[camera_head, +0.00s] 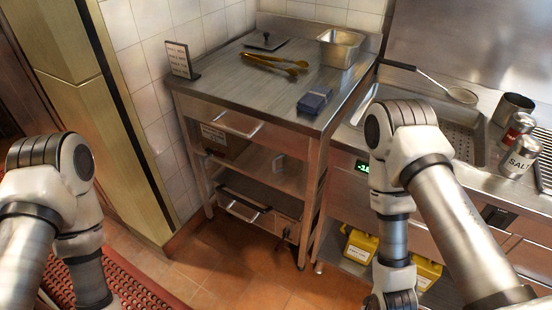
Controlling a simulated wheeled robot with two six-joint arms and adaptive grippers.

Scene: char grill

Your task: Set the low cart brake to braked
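A steel cart (247,76) stands against the tiled wall at the centre, with a drawer, an open shelf and a lower drawer (255,206). A small dark fitting (287,232) shows low on the cart's right side; I cannot tell whether it is the brake or how it is set. A small foot or caster (318,268) shows near the floor to the right. My left and right arms reach down at the two sides of the view, and both grippers are outside the picture.
Yellow containers (360,246) sit below. Floor (235,262) before the cart is clear.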

